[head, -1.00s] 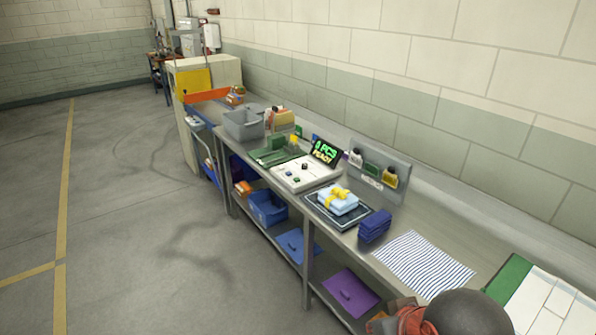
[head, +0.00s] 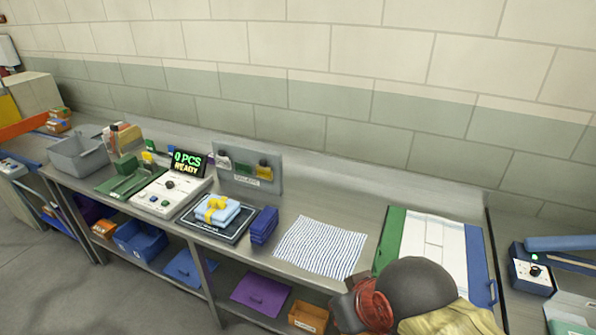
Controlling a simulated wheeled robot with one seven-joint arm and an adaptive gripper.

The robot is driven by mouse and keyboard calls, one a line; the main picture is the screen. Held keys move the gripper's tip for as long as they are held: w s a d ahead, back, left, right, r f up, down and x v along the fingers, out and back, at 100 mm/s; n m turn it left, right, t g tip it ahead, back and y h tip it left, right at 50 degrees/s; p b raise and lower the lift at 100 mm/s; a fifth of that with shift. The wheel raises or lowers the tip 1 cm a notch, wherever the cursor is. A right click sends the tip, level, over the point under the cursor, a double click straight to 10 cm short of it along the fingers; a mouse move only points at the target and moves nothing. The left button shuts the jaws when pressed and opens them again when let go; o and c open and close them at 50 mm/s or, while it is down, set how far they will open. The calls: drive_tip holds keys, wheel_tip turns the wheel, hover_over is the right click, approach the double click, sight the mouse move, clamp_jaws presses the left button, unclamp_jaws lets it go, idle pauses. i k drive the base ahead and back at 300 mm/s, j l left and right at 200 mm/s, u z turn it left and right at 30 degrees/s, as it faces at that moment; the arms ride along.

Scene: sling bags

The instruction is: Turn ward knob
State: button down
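Two devices with knobs show in the head view. A small dark blue box with a white front panel (head: 530,273) stands at the right end of the bench, with a dark knob (head: 535,271) and a small green light. A white console (head: 171,196) stands at the left, with dark knobs, small buttons and a display reading "0 PCS READY" (head: 188,163). I cannot read a label that tells which is the ward knob. Parts of my arm show at the bottom right; my gripper's fingers do not show.
A white board with green and blue edges (head: 435,245) and a striped cloth (head: 320,248) lie on the bench (head: 340,207). Folded light-blue cloth with a yellow ribbon (head: 217,209) and a dark blue stack (head: 264,225) are further left. Floor (head: 95,300) is clear at lower left.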

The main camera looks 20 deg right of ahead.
sight(169, 185)
drive_tip(key=i+j, duration=0.6)
drive_tip(key=i+j+z, duration=0.15)
drive_tip(key=i+j, duration=1)
drive_tip(key=j, duration=0.2)
drive_tip(key=i+j+z, duration=0.1)
drive_tip(key=i+j, duration=0.5)
drive_tip(key=j, duration=0.1)
